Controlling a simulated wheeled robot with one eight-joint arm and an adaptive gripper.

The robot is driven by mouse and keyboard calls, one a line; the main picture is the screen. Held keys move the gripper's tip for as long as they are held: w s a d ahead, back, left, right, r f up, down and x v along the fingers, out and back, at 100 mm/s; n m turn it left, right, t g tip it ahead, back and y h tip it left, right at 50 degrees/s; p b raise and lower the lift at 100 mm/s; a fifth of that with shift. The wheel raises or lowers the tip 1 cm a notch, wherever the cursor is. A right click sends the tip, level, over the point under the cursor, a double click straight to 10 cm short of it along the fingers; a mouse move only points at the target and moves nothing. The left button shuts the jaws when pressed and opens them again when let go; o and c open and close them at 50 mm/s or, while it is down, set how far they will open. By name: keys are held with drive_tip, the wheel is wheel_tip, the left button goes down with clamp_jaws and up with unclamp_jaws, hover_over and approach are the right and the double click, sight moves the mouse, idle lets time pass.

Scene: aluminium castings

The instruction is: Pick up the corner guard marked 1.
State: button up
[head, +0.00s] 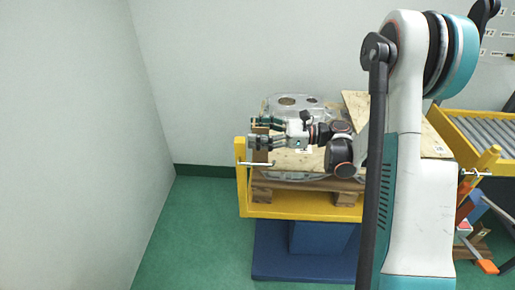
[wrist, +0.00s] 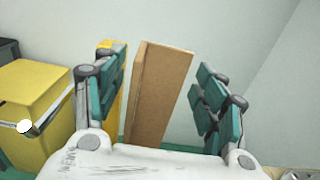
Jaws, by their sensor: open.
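A brown, angled corner guard (wrist: 160,95) stands upright, slightly tilted, between the fingers of my gripper (wrist: 158,65) in the wrist view. The fingers are open, one on each side, with a gap visible to the right finger. The left finger is close to the guard's yellow-backed left side; I cannot tell whether they touch. No number shows on the guard's visible faces. In the head view my gripper (head: 251,131) points left at the left end of the yellow stand. A small brown patch shows between its fingers, mostly hidden.
The yellow stand (head: 300,209) on a blue base (head: 300,270) carries plywood boards (head: 290,163) and a metal casting (head: 312,103). A yellow roller conveyor (head: 480,135) is at the right. The wall (head: 210,70) is behind; green floor (head: 200,235) is free at the left.

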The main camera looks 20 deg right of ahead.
drive_tip(key=c, duration=1.2)
drive_tip(key=shift+c, duration=0.2)
